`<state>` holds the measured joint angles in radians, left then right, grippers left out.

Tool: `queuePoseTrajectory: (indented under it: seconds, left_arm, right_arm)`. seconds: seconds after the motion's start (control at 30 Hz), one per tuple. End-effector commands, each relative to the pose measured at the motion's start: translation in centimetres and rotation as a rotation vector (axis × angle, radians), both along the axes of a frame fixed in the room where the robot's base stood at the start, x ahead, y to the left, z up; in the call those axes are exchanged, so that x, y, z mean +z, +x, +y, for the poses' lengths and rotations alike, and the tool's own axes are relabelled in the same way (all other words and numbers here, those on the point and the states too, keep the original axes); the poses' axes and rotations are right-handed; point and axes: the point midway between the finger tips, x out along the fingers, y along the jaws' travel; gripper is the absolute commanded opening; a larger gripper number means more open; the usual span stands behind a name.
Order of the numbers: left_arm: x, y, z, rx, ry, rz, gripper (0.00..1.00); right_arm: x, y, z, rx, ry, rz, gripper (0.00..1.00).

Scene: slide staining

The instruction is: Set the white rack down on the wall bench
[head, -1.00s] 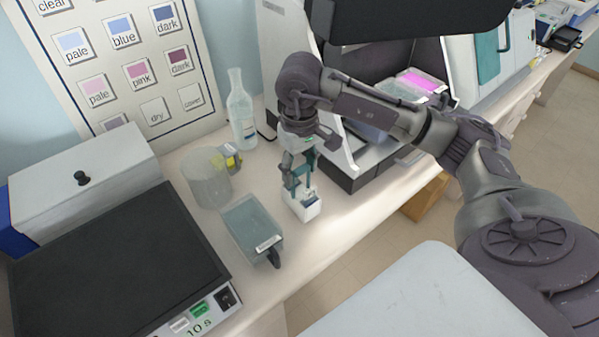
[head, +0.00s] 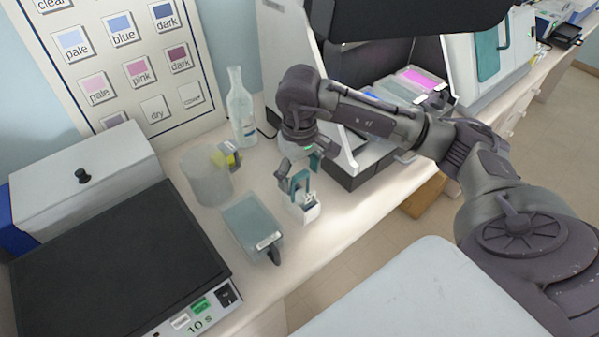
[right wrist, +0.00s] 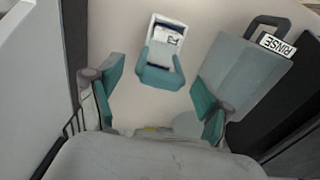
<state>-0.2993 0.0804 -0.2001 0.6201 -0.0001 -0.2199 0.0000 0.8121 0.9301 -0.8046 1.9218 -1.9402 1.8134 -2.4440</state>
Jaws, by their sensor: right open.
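The white rack (head: 304,211) stands upright on the wall bench (head: 345,212), with a teal handle rising above it. In the right wrist view the rack (right wrist: 167,38) sits on the pale bench top, its teal handle (right wrist: 160,75) toward the gripper. My right gripper (head: 299,172) is open just above and behind the handle in the head view. In the right wrist view its teal fingertips (right wrist: 160,88) are spread wide, with the handle apart from both. My left gripper is not in view.
A clear tray labelled RINSE (right wrist: 277,44) stands beside the rack; it also shows in the head view (head: 252,222). A clear beaker (head: 207,178) and a bottle (head: 240,108) stand behind. A dark-topped device (head: 115,262) is at left. A hooded station with coloured trays (head: 400,88) is at right.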

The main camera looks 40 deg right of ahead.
Motion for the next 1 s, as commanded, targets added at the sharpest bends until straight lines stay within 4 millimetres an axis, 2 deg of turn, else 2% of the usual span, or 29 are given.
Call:
queuePoseTrajectory:
  seconds: [0.13, 0.17, 0.5, 0.6, 1.0]
  left_arm:
    - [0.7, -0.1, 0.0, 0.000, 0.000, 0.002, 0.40]
    - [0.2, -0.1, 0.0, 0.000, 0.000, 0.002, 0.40]
    - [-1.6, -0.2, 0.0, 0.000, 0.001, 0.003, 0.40]
    - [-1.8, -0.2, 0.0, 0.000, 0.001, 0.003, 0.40]
    - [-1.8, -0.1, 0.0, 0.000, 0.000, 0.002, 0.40]
  right_arm:
    - [0.5, 0.0, 0.0, 0.000, 0.000, 0.000, 0.79]
    - [0.6, 0.1, 0.0, 0.000, 0.000, -0.003, 0.79]
    - [6.1, 0.1, 0.0, 0.001, 0.000, -0.004, 0.79]
    - [7.2, 0.1, 0.0, 0.000, 0.000, -0.003, 0.79]
    - [7.8, 0.0, 0.0, 0.000, 0.000, 0.000, 0.79]
